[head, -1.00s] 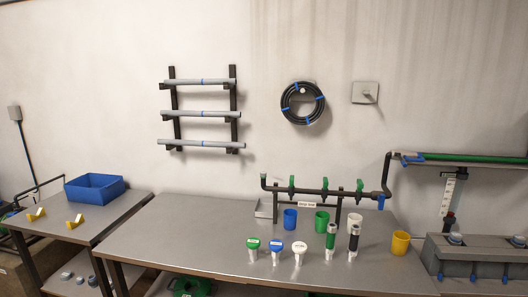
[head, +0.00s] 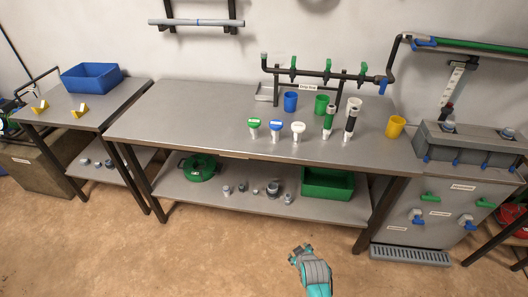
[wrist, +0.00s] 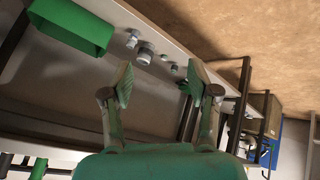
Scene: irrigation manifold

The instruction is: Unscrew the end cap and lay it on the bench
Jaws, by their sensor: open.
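The dark manifold pipe (head: 312,73) with green valves stands at the back of the grey bench (head: 200,112). A small greenish end piece (head: 264,57) tops its left end; it looks like the end cap, but is too small to be sure. My gripper (head: 297,249) is low in front of the bench, over the floor, far from the manifold. In the wrist view my gripper (wrist: 160,84) has its two fingers apart with nothing between them. The manifold's end is not clearly visible in the wrist view.
Cups, including a blue one (head: 290,101) and a yellow one (head: 396,126), and several upright fittings stand on the bench's right half. Its left half is clear. The lower shelf holds a green bin (head: 327,183), a green coil (head: 199,167) and grey fittings.

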